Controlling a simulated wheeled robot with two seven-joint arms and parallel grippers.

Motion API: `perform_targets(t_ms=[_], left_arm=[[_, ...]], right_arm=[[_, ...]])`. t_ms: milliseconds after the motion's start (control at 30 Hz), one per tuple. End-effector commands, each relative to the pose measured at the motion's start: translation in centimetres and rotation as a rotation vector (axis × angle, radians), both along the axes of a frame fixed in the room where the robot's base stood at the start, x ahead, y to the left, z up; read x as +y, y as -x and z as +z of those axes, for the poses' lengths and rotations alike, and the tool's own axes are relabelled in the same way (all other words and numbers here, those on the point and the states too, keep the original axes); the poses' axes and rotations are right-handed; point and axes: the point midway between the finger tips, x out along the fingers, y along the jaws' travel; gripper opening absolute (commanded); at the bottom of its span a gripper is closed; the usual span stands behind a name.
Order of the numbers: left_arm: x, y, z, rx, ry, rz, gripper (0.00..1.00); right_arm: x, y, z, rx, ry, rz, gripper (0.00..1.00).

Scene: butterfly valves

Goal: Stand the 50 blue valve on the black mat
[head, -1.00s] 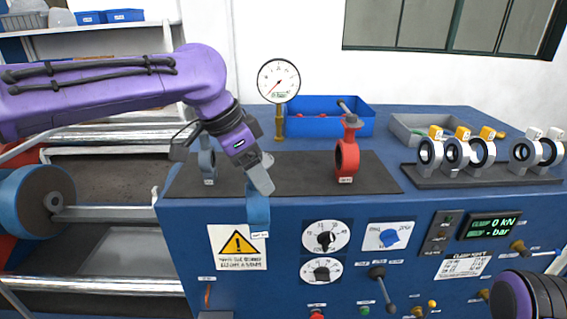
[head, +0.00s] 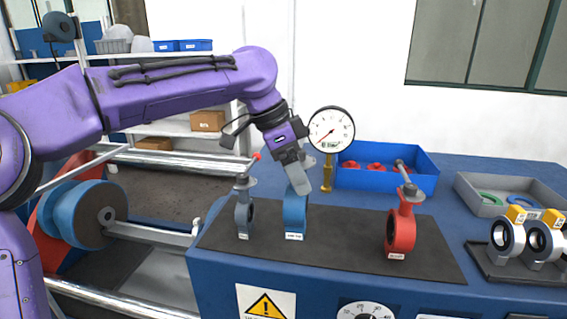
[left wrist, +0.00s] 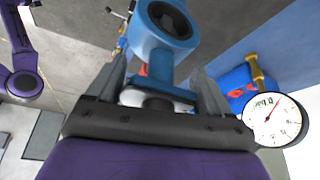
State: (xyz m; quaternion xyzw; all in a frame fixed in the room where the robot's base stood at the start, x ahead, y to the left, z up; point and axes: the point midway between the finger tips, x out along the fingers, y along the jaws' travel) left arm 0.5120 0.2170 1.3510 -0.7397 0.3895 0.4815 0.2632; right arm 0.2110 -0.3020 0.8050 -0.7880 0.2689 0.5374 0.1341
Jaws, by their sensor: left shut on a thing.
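The blue valve (head: 295,212) is upright over the black mat (head: 345,240), between a grey valve (head: 244,216) and a red valve (head: 401,230). Its white label faces forward. My left gripper (head: 299,184) is shut on its upper part from above. In the left wrist view the blue valve's ring (left wrist: 150,48) and neck show between the two fingers (left wrist: 162,70). Its lower edge is at the mat in the head view; I cannot tell whether it touches. My right gripper is not in view.
A pressure gauge (head: 331,130) stands close behind my left gripper. A blue bin (head: 417,181) with red parts and a grey tray (head: 476,197) stand behind the mat. White-and-black valves (head: 507,236) sit on a rack at the right. Bare mat lies between the blue and red valves.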

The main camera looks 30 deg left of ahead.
Motion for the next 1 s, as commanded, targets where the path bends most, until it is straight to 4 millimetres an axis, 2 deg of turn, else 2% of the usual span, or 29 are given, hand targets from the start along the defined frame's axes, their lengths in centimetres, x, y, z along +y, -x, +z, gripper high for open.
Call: perform_targets(t_ms=[33, 100, 300, 533, 700, 1000], left_arm=[[-0.9, -1.1, -0.2, 0.005, -0.001, 0.001, 0.00], [-2.0, -2.4, -1.4, 0.006, -0.001, -0.001, 0.00], [-4.0, -4.5, -4.9, 0.003, 0.000, -0.001, 0.00], [-5.1, -5.6, -6.8, 0.003, 0.000, -0.002, 0.00], [-5.2, -5.7, -9.4, 0.003, 0.001, 0.000, 0.00], [-5.1, -5.7, -10.0, 0.000, 0.001, 0.000, 0.00]], right_arm=[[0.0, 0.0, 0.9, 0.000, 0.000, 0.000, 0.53], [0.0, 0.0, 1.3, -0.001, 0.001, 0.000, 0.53], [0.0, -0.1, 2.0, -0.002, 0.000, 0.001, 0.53], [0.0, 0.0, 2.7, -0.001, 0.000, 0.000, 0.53], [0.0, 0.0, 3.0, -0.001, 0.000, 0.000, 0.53], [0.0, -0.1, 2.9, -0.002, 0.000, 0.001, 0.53]])
